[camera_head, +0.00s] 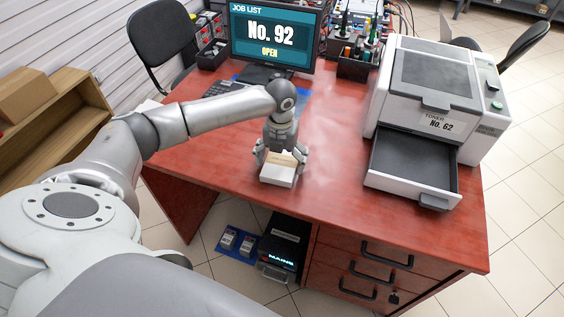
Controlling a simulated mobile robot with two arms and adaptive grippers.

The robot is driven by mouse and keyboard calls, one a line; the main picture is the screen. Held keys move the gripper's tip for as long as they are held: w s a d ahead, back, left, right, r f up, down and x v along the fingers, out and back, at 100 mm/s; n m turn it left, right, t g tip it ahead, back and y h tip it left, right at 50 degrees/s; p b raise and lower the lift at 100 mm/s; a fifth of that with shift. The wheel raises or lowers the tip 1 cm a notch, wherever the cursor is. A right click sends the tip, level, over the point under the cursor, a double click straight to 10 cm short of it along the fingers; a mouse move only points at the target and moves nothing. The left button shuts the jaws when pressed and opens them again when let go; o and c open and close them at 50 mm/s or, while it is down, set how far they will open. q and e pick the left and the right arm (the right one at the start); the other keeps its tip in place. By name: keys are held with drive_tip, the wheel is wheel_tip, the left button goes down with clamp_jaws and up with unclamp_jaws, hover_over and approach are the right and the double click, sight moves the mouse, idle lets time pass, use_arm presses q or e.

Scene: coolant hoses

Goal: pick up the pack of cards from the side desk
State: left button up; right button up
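A small box with a tan upper part and a white front (277,178), which looks like the pack of cards, is on the red desk (330,130) near its front edge. My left gripper (281,160) points down over it from above. Its fingers stand apart, one at each side of the box. I cannot tell whether they touch it or whether the box rests on the desk. My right gripper is not in view.
A printer (425,115) with an open grey tray stands right of the box. A monitor (272,38), keyboard (226,88) and tool holders (352,62) are behind. The desk between box and printer is clear. A black unit (284,243) sits below the desk.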

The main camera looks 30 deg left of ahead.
use_arm(q)
drive_tip(key=c, duration=0.8)
drive_tip(key=shift+r, duration=0.15)
